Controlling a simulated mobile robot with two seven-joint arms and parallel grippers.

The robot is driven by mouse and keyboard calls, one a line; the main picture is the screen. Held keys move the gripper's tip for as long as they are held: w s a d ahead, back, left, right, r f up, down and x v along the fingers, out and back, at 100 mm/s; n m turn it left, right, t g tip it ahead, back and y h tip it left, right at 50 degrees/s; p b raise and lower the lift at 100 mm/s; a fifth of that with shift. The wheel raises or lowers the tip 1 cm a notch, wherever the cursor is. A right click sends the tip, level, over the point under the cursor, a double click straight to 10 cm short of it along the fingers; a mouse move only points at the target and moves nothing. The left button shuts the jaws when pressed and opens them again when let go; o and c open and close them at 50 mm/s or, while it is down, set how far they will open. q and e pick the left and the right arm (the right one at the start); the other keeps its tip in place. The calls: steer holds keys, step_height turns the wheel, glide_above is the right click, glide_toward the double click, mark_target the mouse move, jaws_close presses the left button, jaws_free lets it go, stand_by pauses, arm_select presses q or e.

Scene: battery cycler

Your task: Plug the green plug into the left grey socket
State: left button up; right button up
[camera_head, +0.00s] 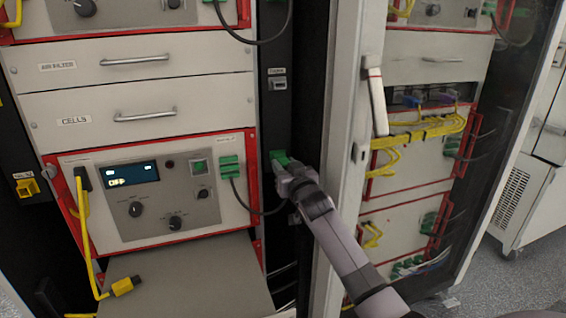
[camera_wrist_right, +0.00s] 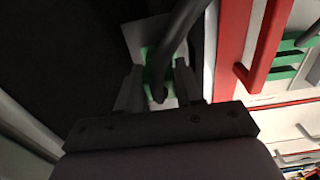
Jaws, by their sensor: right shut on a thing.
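My right gripper (camera_head: 284,168) is shut on the green plug (camera_head: 279,157), at the dark post just right of the lower red-framed unit. In the right wrist view, the fingers (camera_wrist_right: 160,92) close on both sides of the green plug (camera_wrist_right: 149,54), and its black cable crosses in front. A grey plate, apparently a grey socket (camera_wrist_right: 133,37), shows directly behind the plug. The plug's face is hidden, so I cannot tell whether it is seated or only close. Another grey socket (camera_head: 278,84) is higher on the post. My left gripper is not in view.
The black cable (camera_head: 258,212) loops from a green connector (camera_head: 230,166) on the lower unit (camera_head: 112,220). A yellow plug (camera_head: 124,286) lies on the grey shelf (camera_head: 205,280). A white cabinet frame (camera_head: 350,80) stands close right of my right gripper.

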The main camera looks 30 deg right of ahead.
steer(key=shift+p+v, duration=1.75)
steer(key=shift+v, duration=0.85)
steer(key=shift+r, duration=0.15)
steer(key=s+r+p, duration=0.3)
steer(key=r+p, duration=0.2)
steer(key=r, duration=1.5)
steer(key=x, duration=0.1)
steer(key=b+x, duration=0.1)
steer(key=x, duration=0.3)
steer(key=shift+w+a, duration=0.25)
steer(key=shift+a, duration=0.05)
steer(key=shift+p, duration=0.55)
steer(key=shift+x, duration=0.8)
stand_by(0.4)
steer(key=shift+p, duration=0.3)
stand_by(0.4)
